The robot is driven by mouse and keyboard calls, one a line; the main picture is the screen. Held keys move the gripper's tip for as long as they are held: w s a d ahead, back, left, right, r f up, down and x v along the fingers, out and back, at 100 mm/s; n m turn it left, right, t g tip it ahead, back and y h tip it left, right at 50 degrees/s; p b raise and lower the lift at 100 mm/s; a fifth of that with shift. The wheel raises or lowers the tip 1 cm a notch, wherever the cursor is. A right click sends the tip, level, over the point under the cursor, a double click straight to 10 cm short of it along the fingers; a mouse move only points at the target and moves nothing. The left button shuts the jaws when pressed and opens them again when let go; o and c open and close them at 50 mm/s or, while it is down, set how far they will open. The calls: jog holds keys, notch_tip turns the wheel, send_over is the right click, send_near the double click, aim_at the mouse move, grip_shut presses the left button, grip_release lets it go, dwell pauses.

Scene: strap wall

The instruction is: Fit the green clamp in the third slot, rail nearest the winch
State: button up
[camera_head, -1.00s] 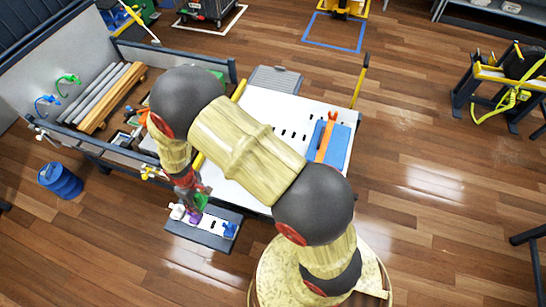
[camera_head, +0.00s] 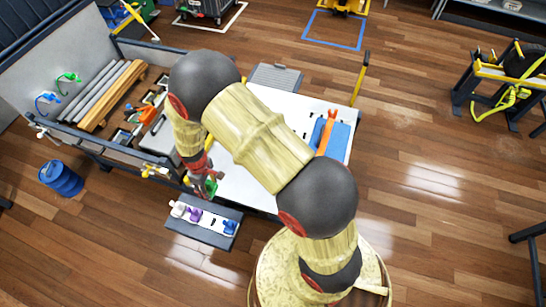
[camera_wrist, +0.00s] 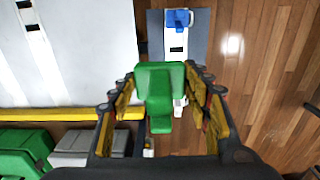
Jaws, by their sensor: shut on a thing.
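My gripper (camera_wrist: 162,85) is shut on the green clamp (camera_wrist: 160,97), which hangs between the fingers. The green clamp also shows in the head view (camera_head: 210,187), apart from the small rail and just up-picture of it. The small white slotted rail (camera_head: 212,223) on a dark block carries a white clamp (camera_head: 178,209) at left, a purple clamp (camera_head: 194,214) beside it and a blue clamp (camera_head: 229,228) at right. A bare dark slot (camera_wrist: 177,49) shows beside the blue clamp (camera_wrist: 178,20). The green clamp hides part of this rail in the wrist view. I cannot identify the winch.
A large white slotted deck (camera_head: 240,185) lies behind, partly hidden by my arm. A blue block (camera_head: 338,140) with an orange piece (camera_head: 327,132) rests on it. A blue barrel (camera_head: 61,179) stands at left. The floor in front of the small rail is clear.

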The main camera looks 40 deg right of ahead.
jog(key=w+d+b, duration=0.1)
jog(key=w+d, duration=0.2)
jog(key=d, duration=0.9)
jog(key=w+d+b, duration=0.1)
jog(key=w+d, duration=0.1)
jog(key=d, duration=1.1)
jog(key=w+d+b, duration=0.1)
jog(key=w+d, duration=0.2)
jog(key=d, duration=0.9)
jog(key=shift+w+d+b, duration=0.3)
jog(key=shift+b, duration=0.1)
jog(key=shift+f+b, duration=5.15)
jog(key=shift+f, duration=4.05)
jog(key=shift+f+b, duration=0.3)
jog(key=shift+f, duration=0.25)
